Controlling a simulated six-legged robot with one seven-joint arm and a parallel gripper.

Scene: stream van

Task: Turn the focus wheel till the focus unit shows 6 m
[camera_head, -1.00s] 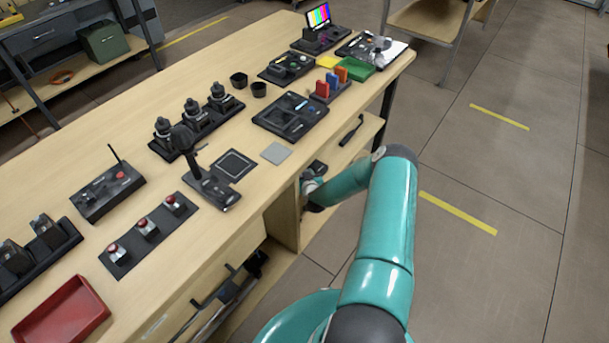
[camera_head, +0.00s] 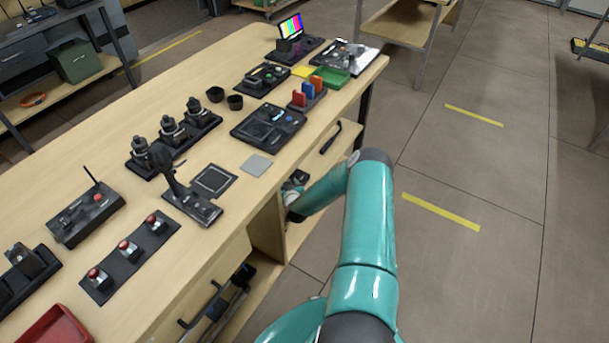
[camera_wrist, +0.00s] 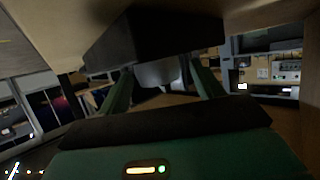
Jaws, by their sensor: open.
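A black box with an antenna and a red knob (camera_head: 87,210) lies on the left of the workbench in the head view. It may be the focus unit, but I cannot tell; no readout or "6 m" is legible, and I cannot single out the focus wheel. My gripper (camera_head: 293,200) is at the bench's front edge, below the tabletop and partly hidden by my arm. In the wrist view my gripper (camera_wrist: 160,75) shows two green fingers apart, with a dark block across the top. I see nothing clearly held.
The workbench (camera_head: 110,147) carries a joystick unit (camera_head: 175,190), three red buttons (camera_head: 125,249), a grey pad (camera_head: 256,165), a control panel (camera_head: 268,122) and a colour-bar screen (camera_head: 290,27). Open shelving lies under the tabletop. The floor at right (camera_head: 470,170) is clear.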

